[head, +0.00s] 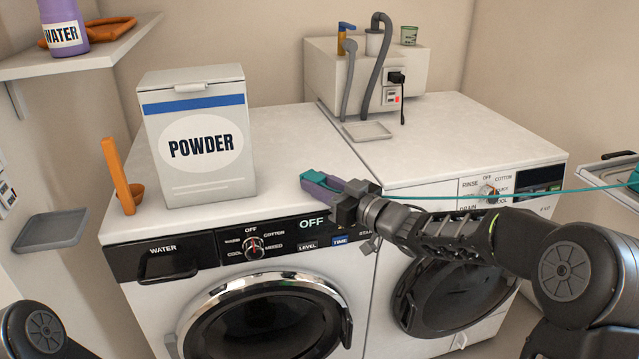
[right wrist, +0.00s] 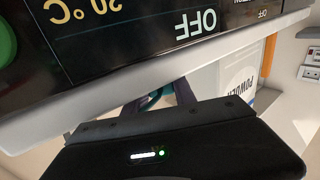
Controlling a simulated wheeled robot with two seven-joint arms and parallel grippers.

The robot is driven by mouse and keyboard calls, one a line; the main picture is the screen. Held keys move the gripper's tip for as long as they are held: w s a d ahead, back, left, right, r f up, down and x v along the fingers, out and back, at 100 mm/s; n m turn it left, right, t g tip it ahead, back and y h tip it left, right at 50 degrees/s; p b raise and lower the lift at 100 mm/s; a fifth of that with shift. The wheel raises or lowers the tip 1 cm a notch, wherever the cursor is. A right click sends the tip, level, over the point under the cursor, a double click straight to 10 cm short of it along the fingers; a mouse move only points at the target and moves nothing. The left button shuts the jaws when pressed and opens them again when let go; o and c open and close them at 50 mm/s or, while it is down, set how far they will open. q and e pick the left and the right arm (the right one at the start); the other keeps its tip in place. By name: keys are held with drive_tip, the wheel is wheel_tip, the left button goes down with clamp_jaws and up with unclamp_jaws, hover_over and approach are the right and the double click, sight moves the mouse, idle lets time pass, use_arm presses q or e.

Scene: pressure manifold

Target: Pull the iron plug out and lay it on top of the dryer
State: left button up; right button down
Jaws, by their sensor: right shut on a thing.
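My right gripper (head: 322,186) is over the front edge of the dryer (head: 275,135), the left machine, near its right corner. It is shut on a small teal piece, partly hidden by purple parts at the fingertips. I take this piece for the iron plug (head: 310,176); a teal cord (head: 520,192) runs from the gripper to the right picture edge. Purple and teal also show between the jaws in the right wrist view (right wrist: 180,92), mostly hidden behind the gripper body. Whether the plug touches the top cannot be told. My left gripper is not in view.
A POWDER box (head: 203,180) and an orange item (head: 122,178) stand on the dryer's left side. The dryer top between box and gripper is clear. On the washer (head: 470,135), a white unit (head: 330,70) holds a socket with a black plug (head: 396,77). A small tray (head: 366,131) lies before it.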

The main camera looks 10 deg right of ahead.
drive_tip(key=shift+f, duration=0.6)
drive_tip(key=c, duration=0.9)
unclamp_jaws()
drive_tip(key=shift+s+f+b, duration=0.1)
drive_tip(key=shift+f+b, duration=0.05)
drive_tip(key=shift+b, duration=0.15)
drive_tip(key=shift+c, duration=0.2)
drive_tip(key=v, duration=0.7)
drive_tip(key=shift+s+d+r+p, duration=0.2)
drive_tip(key=shift+s+p, duration=0.15)
drive_tip(key=shift+p, duration=0.1)
